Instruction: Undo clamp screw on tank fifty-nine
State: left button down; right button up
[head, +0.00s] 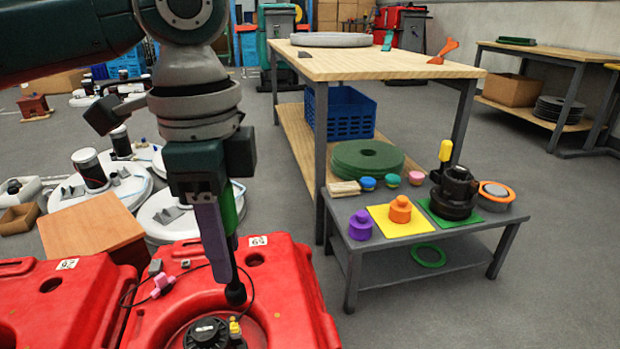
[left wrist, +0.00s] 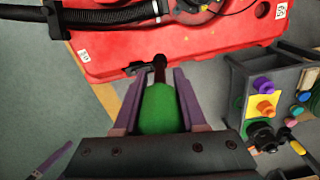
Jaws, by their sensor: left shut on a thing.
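My left gripper (head: 222,283) points down and is shut on the green handle of a tool, whose green handle (left wrist: 158,110) shows between the purple fingers in the left wrist view. The tool's dark shaft (left wrist: 159,70) points away from the gripper. In the head view its dark tip (head: 235,294) appears over the red tank labelled 59 (head: 290,285), close to a black cap (head: 207,335) and a small yellow part (head: 235,328). I cannot tell whether the tip touches anything. The clamp screw cannot be made out.
A second red tank (head: 50,300) stands at the left. A pink part (head: 162,285) and a thin black cable lie on the tank tops. A low grey bench (head: 385,253) at the right holds coloured knobs and a black fitting (head: 455,190).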

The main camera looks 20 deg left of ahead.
pick_arm(q)
jog(key=a+f+m+b, duration=0.1)
jog(key=f+m+b, duration=0.1)
jog(key=f+b, duration=0.5)
jog(key=s+a+f+m+b, duration=0.1)
jog(key=f+m+b, duration=0.1)
jog(key=f+b, duration=0.6)
jog(key=a+f+m+b, duration=0.1)
jog(key=f+m+b, duration=0.2)
jog(key=f, duration=1.4)
jog(key=shift+s+a+f+b, duration=0.1)
jog(key=shift+s+b, duration=0.25)
jog(key=shift+b, duration=1.85)
